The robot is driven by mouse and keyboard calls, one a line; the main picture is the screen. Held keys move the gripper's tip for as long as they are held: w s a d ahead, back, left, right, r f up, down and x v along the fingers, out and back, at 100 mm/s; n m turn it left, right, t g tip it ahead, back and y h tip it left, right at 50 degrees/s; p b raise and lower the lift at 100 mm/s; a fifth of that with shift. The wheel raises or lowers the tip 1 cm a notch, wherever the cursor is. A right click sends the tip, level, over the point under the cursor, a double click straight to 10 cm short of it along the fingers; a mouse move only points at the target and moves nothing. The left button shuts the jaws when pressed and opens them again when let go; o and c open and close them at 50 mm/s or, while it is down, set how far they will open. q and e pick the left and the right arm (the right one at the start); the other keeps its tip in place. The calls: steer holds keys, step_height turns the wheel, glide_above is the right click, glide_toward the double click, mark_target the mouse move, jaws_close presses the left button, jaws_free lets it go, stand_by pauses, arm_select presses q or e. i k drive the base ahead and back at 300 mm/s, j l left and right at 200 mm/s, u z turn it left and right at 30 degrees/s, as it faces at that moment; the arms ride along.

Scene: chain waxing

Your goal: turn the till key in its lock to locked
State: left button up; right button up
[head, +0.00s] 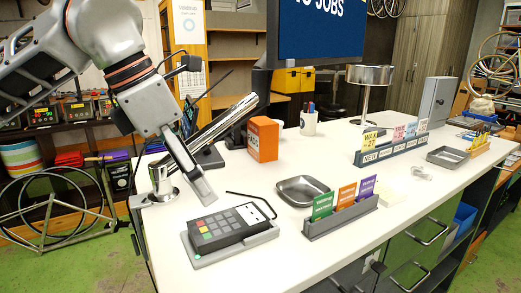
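I cannot make out the till key or its lock for certain. Drawer fronts (435,218) with bar handles (427,232) show under the counter at the lower right. A small dark and grey piece (373,270) shows at the counter's front, too small to identify. My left gripper (207,192) points down over the counter's left end, beside the card terminal (230,226). It is seen side-on, so its opening is hidden. No object shows in it. My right gripper is out of view.
On the white counter (290,245) stand a grey dish (302,190), a card holder (341,218), an orange box (263,138), a pen cup (308,123), a sign rack (392,148), a metal lamp (367,76) and a grey box (437,103). The front strip is mostly clear.

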mark_target(379, 268)
steer(key=k, duration=0.95)
